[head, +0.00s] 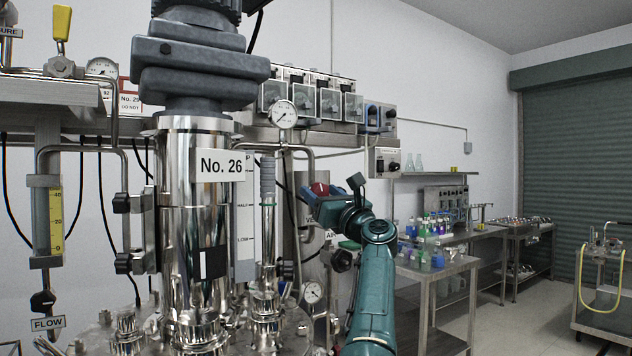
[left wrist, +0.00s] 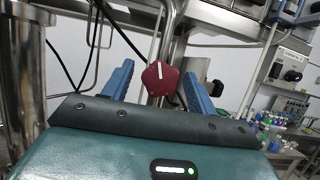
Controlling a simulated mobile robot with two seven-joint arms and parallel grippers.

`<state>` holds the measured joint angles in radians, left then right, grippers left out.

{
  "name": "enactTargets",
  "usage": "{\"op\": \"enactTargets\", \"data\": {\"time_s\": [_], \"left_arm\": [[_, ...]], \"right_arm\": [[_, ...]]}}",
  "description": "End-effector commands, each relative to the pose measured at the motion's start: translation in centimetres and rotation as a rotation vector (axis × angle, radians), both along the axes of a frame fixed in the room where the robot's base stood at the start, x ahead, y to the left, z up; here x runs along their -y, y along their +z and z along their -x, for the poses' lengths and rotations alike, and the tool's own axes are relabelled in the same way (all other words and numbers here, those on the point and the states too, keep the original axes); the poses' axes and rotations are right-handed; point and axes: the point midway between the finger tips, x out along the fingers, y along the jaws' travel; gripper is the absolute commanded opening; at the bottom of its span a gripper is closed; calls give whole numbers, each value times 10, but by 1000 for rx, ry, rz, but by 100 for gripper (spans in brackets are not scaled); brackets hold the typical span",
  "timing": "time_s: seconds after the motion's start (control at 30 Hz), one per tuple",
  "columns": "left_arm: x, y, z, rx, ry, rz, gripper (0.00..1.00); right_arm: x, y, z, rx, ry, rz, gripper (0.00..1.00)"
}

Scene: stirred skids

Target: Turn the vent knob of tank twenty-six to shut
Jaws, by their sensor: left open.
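The tank (head: 180,225) labelled No. 26 is a shiny steel vessel with a grey motor on top, left of centre in the head view. A red knob (head: 319,188) sits to its right, above a partly hidden label starting with "VE". In the left wrist view the red knob (left wrist: 160,78) is a lobed head with a white line, nearly upright and leaning slightly. My left gripper (head: 337,196) is open at the knob. In the wrist view its blue fingers (left wrist: 158,72) stand on either side of the knob with gaps. My right gripper is not in view.
Pipes, a pressure gauge (head: 283,114) and black clamp knobs crowd the tank top. A control box (head: 388,162) hangs on the wall behind. A bench (head: 437,266) with coloured bottles stands to the right. Open floor lies before the shutter door (head: 575,180), beside a trolley (head: 603,290).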

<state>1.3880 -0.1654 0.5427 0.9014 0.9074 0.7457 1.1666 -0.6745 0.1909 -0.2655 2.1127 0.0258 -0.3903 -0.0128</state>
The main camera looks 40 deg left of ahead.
Motion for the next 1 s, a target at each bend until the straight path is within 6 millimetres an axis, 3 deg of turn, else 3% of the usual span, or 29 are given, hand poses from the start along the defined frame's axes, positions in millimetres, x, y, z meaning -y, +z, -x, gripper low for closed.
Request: {"op": "enactTargets", "data": {"time_s": [0.2, 0.57, 1.0], "left_arm": [[-22, 11, -9, -1, 0, 0, 58], [-26, 11, -10, 1, 0, 0, 58], [-26, 11, -10, 0, 0, 0, 23]], "right_arm": [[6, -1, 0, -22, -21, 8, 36], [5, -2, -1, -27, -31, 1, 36], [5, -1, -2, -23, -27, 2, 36]]}}
